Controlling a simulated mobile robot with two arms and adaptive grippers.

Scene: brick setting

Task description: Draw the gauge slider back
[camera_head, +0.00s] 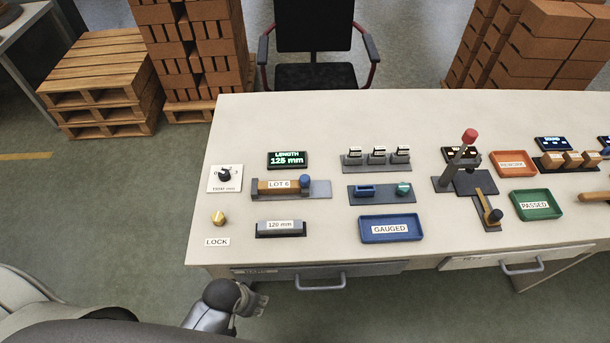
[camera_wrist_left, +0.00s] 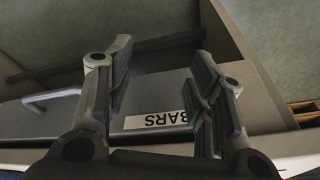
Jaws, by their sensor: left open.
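The length gauge (camera_head: 320,190) lies at the left part of the table, a grey rail with a wooden-coloured bar labelled LOT 6 (camera_head: 268,186) on it. A blue knob (camera_head: 305,181), which looks like the slider, stands at the bar's right end; I cannot tell if they touch. The display (camera_head: 287,160) behind reads LENGTH 125 mm. My left gripper (camera_head: 254,301) is low in front of the table's front edge, well apart from the gauge. In the left wrist view its fingers (camera_wrist_left: 163,98) are apart with nothing gripped, facing a drawer front labelled BARS. My right gripper is not in view.
A yellow knob (camera_head: 218,217) marked LOCK, a dial (camera_head: 225,176) and a 120 mm block (camera_head: 280,228) surround the gauge. A blue GAUGED tray (camera_head: 390,240) and a lever press (camera_head: 466,180) stand further right. A drawer handle (camera_head: 320,284) juts out in front.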

